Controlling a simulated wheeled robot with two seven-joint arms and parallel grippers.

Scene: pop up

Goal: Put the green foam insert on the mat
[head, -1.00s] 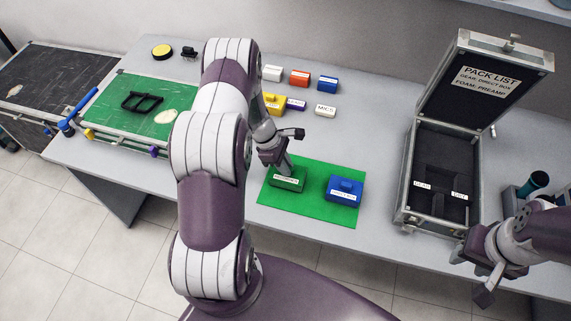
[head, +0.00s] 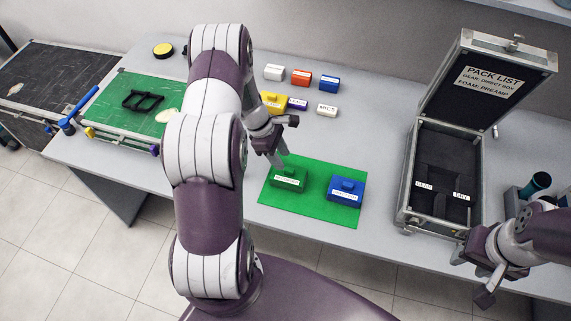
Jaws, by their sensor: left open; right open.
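The green foam insert (head: 289,178), a block with a raised grip and a white label, sits on the left part of the bright green mat (head: 312,214). A blue labelled block (head: 345,192) sits on the right part of the same mat. My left gripper (head: 281,143) is open and empty, above and just behind the green insert, apart from it. My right gripper (head: 478,283) is open and empty at the table's front right, below the case.
An open case (head: 445,186) with a dark foam interior and a pack list in its lid stands right of the mat. Several small blocks, including an orange one (head: 301,78), stand behind the mat.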

